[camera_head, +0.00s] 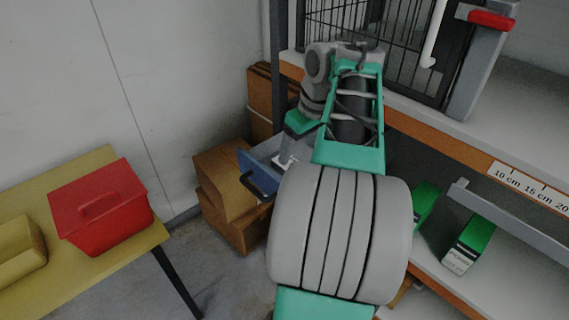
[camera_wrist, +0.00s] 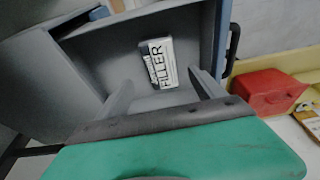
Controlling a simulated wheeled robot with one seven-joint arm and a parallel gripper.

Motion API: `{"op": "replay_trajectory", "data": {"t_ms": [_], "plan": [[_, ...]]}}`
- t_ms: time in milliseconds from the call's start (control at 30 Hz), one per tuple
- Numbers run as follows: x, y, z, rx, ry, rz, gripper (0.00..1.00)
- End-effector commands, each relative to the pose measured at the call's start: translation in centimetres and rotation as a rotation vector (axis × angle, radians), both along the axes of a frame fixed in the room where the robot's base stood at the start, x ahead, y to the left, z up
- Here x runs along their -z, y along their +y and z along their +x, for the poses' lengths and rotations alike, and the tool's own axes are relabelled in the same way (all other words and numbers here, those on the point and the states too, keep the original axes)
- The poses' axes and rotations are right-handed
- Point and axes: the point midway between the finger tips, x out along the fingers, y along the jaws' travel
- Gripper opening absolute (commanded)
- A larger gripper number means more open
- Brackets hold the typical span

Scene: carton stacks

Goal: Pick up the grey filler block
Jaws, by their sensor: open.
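A red lidded box (camera_head: 105,225) stands on a yellow table (camera_head: 140,242) at left. Cardboard boxes (camera_head: 228,180) are stacked left of the drawer. A shelf with green-and-white cartons (camera_head: 470,243) is at right, below a barred cage door (camera_head: 410,50). The drawer walls closely surround the fingers.

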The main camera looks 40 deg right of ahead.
Motion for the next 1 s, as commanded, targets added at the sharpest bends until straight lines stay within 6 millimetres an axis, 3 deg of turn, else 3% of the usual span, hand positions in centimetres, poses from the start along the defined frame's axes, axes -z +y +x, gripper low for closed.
{"op": "replay_trajectory", "data": {"t_ms": [367, 633, 1000], "plan": [[5.8, 0.5, 1.7, 0.001, 0.001, 0.000, 0.78], [6.2, 0.5, 1.9, -0.001, 0.001, -0.001, 0.77], [6.2, 0.5, 1.9, -0.002, 0.001, -0.001, 0.47]]}}
